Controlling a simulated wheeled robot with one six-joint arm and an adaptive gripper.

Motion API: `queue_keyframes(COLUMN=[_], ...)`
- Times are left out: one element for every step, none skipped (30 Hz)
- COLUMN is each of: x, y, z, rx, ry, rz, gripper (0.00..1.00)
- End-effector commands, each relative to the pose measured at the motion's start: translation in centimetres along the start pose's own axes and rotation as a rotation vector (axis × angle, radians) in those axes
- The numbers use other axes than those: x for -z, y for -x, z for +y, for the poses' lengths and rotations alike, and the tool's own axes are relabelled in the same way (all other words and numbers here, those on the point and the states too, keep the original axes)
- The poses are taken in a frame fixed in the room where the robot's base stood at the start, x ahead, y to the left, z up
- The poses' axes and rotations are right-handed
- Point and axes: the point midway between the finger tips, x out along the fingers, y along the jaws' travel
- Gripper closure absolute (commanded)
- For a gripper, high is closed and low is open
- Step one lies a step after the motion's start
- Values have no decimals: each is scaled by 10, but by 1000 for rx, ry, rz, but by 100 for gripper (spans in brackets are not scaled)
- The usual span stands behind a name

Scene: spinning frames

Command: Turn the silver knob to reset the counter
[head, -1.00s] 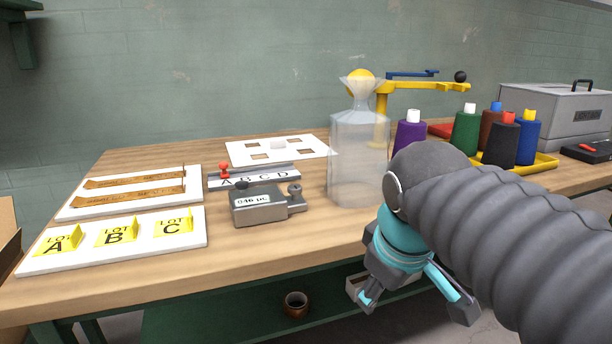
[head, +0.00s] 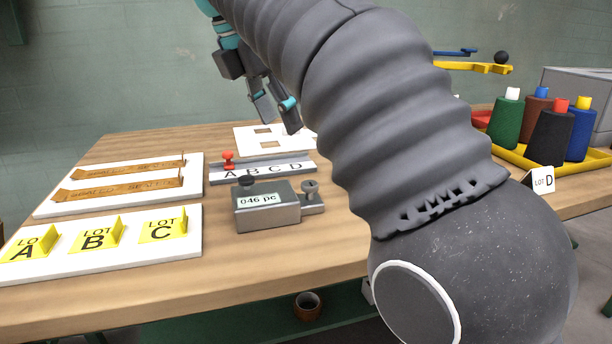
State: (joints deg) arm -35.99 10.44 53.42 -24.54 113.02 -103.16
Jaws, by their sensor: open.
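The counter is a grey metal box (head: 265,212) on the wooden table, with a white display reading about "046 pc". The silver knob (head: 310,188) stands upright on a low ledge at the counter's right side. A small black knob (head: 246,181) sits on top of the box. My gripper (head: 280,114) is open and empty, pointing down, behind and above the counter in the picture, near the white board with cut-outs. It is apart from the silver knob. My arm crosses the view to the right of the knob.
A rail lettered A B C D (head: 262,171) with a red peg (head: 228,158) lies just behind the counter. Yellow lot markers (head: 98,236) stand on a white board at left. Thread cones (head: 548,138) stand in a yellow tray at right. The table before the counter is clear.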

Motion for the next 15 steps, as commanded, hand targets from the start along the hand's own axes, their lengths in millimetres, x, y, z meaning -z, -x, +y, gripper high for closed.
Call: queue_keyframes(x=[-1, -1, -2, -2, -2, -2, -2, -3, -2, -2, -2, -2, -2, -2, -2], y=[-6, -9, -14, -19, -24, -31, -37, -43, -51, -56, -62, -69, -75, -80, -88], z=[0, -1, -2, -2, -2, -2, -2, -2, -2, -2, -3, -3, -2, -2, -2], rx=[3, 4, 4, 5, 4, 6, 7, 6, 7, 5, 5, 5, 5, 5, 5], ry=[0, -1, -3, -4, -5, -7, -7, -8, -8, -8, -8, -8, -8, -8, -7], rz=[0, 0, 0, 0, 0, 0, 0, 0, 0, 0, 0, 0, 0, 0, 0], gripper=[43, 43, 43, 43, 43, 43, 43, 43, 43, 43, 43, 43, 43, 43, 43])
